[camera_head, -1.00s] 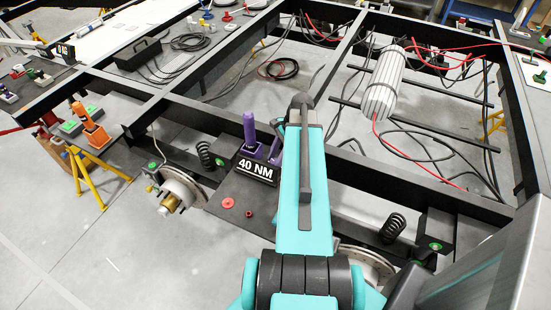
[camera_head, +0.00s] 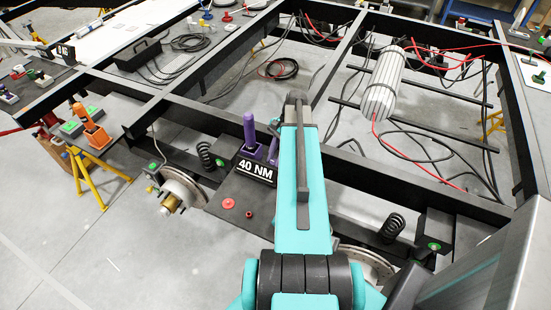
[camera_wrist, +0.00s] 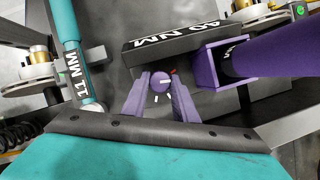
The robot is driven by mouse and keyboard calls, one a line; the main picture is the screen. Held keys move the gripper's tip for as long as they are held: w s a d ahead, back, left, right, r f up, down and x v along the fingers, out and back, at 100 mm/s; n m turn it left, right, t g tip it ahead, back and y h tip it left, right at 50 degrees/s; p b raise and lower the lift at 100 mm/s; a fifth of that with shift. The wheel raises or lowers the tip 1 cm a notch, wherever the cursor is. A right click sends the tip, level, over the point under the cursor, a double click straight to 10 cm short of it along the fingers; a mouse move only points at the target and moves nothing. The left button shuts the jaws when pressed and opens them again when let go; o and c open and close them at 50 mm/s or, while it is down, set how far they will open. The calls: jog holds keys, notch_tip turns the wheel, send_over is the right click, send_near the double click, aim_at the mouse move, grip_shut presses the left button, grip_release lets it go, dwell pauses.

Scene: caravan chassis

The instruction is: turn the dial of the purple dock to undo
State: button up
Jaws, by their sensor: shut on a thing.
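The purple dock (camera_wrist: 202,54) stands on a dark plate in the wrist view, with a thick purple tool (camera_wrist: 275,57) sitting in its socket. The round purple dial (camera_wrist: 160,80) bears a white line, with a red mark and white ticks near it. My gripper (camera_wrist: 161,88) is shut on the dial, one finger on each side. In the head view the upright purple tool (camera_head: 249,130) rises behind the 40 NM label (camera_head: 255,170). There my teal arm hides the dial and my fingers.
Black chassis beams (camera_head: 400,178) surround the spot. A red disc (camera_head: 228,204) lies on the dark plate. An orange tool (camera_head: 90,124) stands at the left.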

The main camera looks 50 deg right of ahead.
jog(key=n+g, duration=0.2)
jog(key=n, duration=0.3)
jog(key=shift+w+n, duration=0.15)
jog(key=shift+n, duration=0.15)
jog(key=shift+h, duration=0.3)
jog(key=o, duration=0.8)
jog(key=shift+c, duration=0.2)
jog(key=shift+r+p, duration=0.1)
jog(key=shift+p, duration=0.2)
jog(key=p+v, duration=0.4)
jog(key=v, duration=0.3)
jog(key=shift+p, duration=0.35)
jog(key=shift+w+d+r, duration=0.1)
jog(key=shift+r, duration=0.05)
